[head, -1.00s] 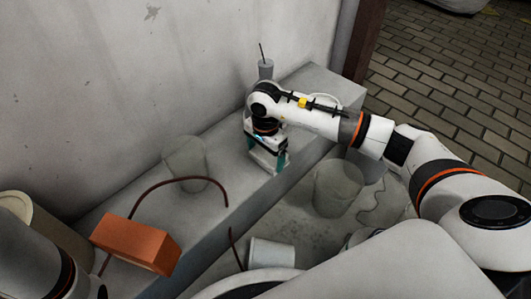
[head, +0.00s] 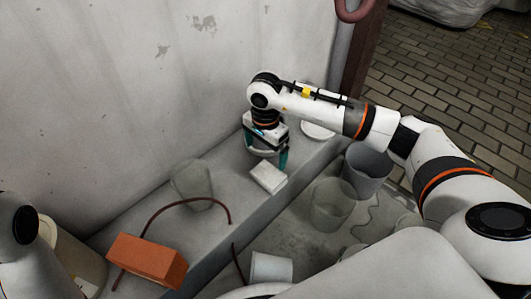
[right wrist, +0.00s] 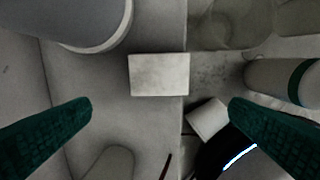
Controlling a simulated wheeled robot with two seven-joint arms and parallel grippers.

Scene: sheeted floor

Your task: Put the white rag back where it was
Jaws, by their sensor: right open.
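The white rag (head: 268,176) looks like a flat, pale rectangular block. It lies on the grey ledge (head: 130,222), close to the ledge's front edge. It also shows in the right wrist view (right wrist: 159,75), at the edge between the ledge and the lower floor. My right gripper (head: 267,156) is open just above and behind the rag in the head view. In the right wrist view its teal fingers (right wrist: 160,108) are wide apart, with nothing between them, and the rag appears clear of both. At the left, part of my left arm shows, but its gripper is out of view.
On the ledge are a translucent bucket (head: 190,184), a curved red-brown rod (head: 180,201), an orange brick (head: 146,261) and a white round item (head: 318,131). Below stand a grey bucket (head: 367,172) and a translucent bucket (head: 331,205); a white bucket (head: 270,267) lies nearby. A wall rises behind.

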